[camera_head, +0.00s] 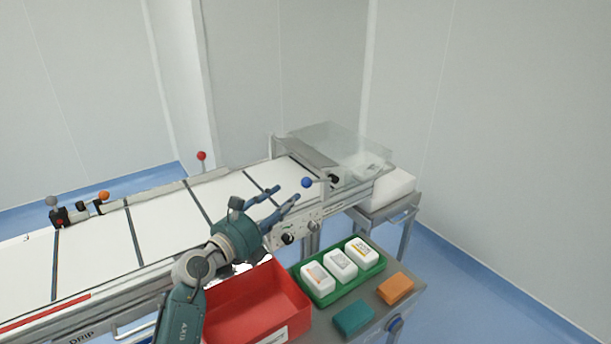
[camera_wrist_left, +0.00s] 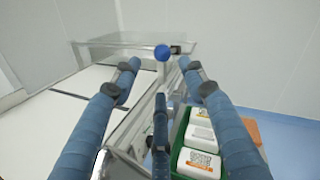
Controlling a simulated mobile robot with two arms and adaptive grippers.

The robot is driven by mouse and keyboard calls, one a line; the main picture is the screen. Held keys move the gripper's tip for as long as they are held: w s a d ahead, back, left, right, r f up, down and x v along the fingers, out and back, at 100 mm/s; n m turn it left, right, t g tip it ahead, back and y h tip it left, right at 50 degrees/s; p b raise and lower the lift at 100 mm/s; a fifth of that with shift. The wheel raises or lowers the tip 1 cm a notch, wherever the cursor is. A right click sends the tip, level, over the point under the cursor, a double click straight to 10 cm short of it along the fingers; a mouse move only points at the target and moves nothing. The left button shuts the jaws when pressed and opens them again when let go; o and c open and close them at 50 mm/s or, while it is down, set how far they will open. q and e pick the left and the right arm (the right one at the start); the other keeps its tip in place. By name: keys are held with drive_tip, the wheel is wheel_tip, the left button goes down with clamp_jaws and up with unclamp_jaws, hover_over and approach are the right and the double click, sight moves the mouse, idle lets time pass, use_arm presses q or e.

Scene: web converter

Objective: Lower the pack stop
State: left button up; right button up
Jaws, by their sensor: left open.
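A lever with a blue ball knob (camera_head: 306,183) sticks out from a dark pivot by the clear cover at the conveyor's far right end. I cannot tell for sure that it is the pack stop. My left gripper (camera_head: 285,194) is open and empty above the conveyor's near edge, its fingers pointing toward the blue knob, just left of it. In the left wrist view the blue knob (camera_wrist_left: 162,52) shows between and beyond the fingertips (camera_wrist_left: 158,68), apart from them. My right gripper is out of view.
The conveyor (camera_head: 165,215) carries red (camera_head: 201,156), orange (camera_head: 104,195) and grey (camera_head: 51,201) knobs on its far side. A red bin (camera_head: 262,312), a green tray (camera_head: 318,298) with three white packs, and teal (camera_head: 353,318) and orange (camera_head: 396,288) blocks lie in front.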

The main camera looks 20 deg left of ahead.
sight(303, 186)
use_arm(q)
drive_tip(key=x, duration=0.6)
drive_tip(key=shift+w+d+r, duration=0.1)
drive_tip(key=shift+d+r, duration=0.2)
drive_tip(key=shift+d, duration=0.1)
drive_tip(key=x, duration=0.2)
drive_tip(key=shift+w+f, duration=0.15)
drive_tip(key=shift+w, duration=0.15)
drive_tip(key=shift+w+d, duration=0.2)
drive_tip(key=shift+w, duration=0.35)
drive_tip(key=shift+c, duration=1)
clamp_jaws()
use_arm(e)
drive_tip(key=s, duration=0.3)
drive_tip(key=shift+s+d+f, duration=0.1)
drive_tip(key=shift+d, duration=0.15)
